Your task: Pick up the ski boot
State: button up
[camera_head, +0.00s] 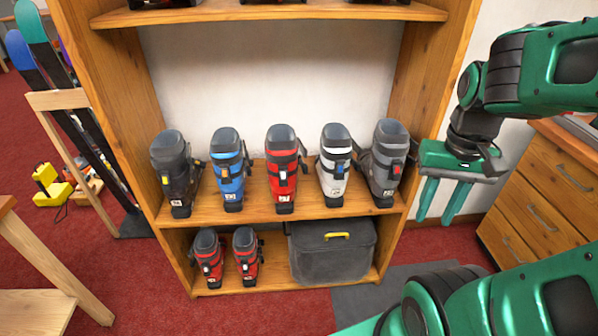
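Several ski boots stand upright in a row on the middle shelf: a black one (175,172), a blue one (228,168), a red one (283,168), a white one (333,165) and a grey one (386,162) at the right end. Two smaller red and black boots stand on the bottom shelf, one at left (208,257) and one beside it (246,255). My gripper (434,219) hangs to the right of the shelf unit, fingers down and spread apart, with nothing between them. It is apart from every boot.
The wooden shelf unit (427,72) has side panels and an upper shelf above the boots. A dark case (331,256) with a yellow handle sits on the bottom shelf. A wooden drawer cabinet (540,196) stands right. Skis (62,95) lean in a rack at left.

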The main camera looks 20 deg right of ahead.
aim_at(282, 145)
jog(key=k, duration=1.3)
jog(key=z, duration=0.2)
jog(key=i, duration=1.75)
jog(key=u, duration=0.85)
